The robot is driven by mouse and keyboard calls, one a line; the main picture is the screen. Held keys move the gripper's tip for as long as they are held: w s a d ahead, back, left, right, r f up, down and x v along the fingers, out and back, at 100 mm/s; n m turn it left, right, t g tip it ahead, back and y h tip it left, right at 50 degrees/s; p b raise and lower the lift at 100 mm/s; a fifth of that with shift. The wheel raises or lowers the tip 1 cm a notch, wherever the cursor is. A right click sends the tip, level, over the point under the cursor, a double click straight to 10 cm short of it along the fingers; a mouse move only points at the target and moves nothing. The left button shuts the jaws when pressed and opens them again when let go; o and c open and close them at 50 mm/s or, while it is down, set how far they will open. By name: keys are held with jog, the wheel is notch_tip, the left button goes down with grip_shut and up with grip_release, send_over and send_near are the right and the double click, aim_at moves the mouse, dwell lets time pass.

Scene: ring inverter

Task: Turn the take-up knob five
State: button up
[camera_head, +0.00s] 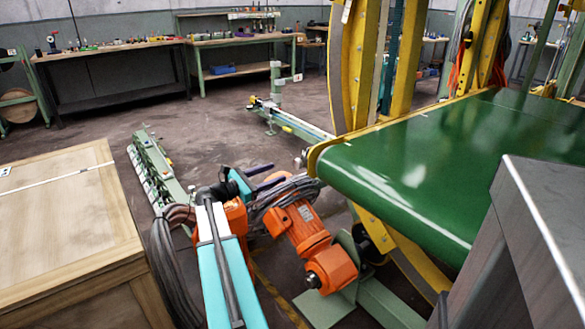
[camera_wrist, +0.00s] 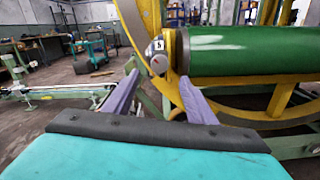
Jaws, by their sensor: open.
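The take-up knob (camera_wrist: 157,62) is a small grey round piece at the left end of the green belt's roller, on the yellow frame. It carries a white label with a dark mark and a red mark below. In the head view a small grey knob (camera_head: 302,160) shows at the belt's near left corner. My gripper (camera_wrist: 161,76) is open, with its two purple fingers apart and nothing between them. The knob appears ahead of and slightly above the gap between the fingertips. In the head view my gripper (camera_head: 280,171) points right, toward that corner, apart from the knob.
The green conveyor belt (camera_head: 430,165) fills the right side, with a yellow ring frame (camera_head: 345,70) behind. A wooden crate (camera_head: 60,240) stands at left and a grey block (camera_head: 540,240) at right. Workbenches line the back wall.

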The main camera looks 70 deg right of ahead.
aim_at(296, 165)
jog(key=b+x, duration=0.1)
jog(key=x, duration=0.8)
jog(key=shift+s+d, duration=0.2)
jog(key=shift+d, duration=0.1)
jog(key=c, duration=1)
jog(key=shift+c, duration=0.2)
jog(key=shift+m, duration=0.3)
jog(key=shift+m+b, duration=0.65)
jog(key=shift+m, duration=1.65)
jog(key=o, duration=1)
